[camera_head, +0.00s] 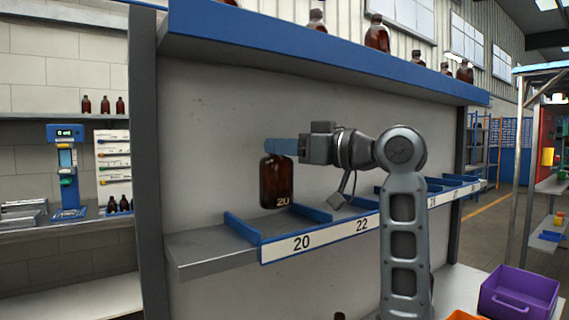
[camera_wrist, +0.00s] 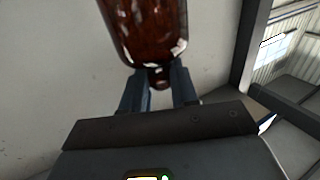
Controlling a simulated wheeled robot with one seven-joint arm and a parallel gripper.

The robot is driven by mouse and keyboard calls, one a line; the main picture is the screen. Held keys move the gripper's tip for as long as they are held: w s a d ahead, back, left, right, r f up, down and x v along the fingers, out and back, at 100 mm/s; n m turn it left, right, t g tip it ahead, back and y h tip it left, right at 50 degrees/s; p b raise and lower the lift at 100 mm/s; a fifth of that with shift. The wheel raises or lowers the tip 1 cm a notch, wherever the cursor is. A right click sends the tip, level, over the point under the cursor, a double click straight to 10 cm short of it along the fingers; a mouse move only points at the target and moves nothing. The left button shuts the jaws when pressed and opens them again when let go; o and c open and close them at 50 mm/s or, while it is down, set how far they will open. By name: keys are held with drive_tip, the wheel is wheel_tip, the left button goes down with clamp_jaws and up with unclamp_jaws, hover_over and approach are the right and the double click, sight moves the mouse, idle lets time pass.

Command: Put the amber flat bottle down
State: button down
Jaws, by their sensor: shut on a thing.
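The amber flat bottle (camera_head: 276,184), marked 20, hangs upright in the head view, with its neck in my gripper (camera_head: 280,146). Its base appears above the shelf bay labelled 20 (camera_head: 301,242), between two blue dividers, with no contact visible. In the wrist view the bottle's brown body (camera_wrist: 148,28) fills the top middle, and its narrow neck end lies between the two fingers of my gripper (camera_wrist: 158,84). The fingers hide the bottle's cap in the head view.
Blue dividers (camera_head: 241,228) split the grey shelf (camera_head: 205,250); further bays, including 22 (camera_head: 362,225), run right. A blue upper shelf (camera_head: 300,50) holds several amber bottles (camera_head: 377,35). A purple crate (camera_head: 519,292) stands lower right. The bay under the bottle looks empty.

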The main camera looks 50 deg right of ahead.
sight(288, 165)
drive_tip(key=shift+f, duration=1.8)
drive_tip(key=shift+f, duration=0.1)
drive_tip(key=c, duration=0.9)
unclamp_jaws()
drive_tip(key=shift+o, duration=0.2)
drive_tip(key=shift+s, duration=0.1)
drive_tip(key=s+d+b, duration=0.1)
drive_tip(key=s, duration=1)
drive_tip(key=shift+s+d+b, duration=0.35)
drive_tip(key=shift+s+b, duration=0.05)
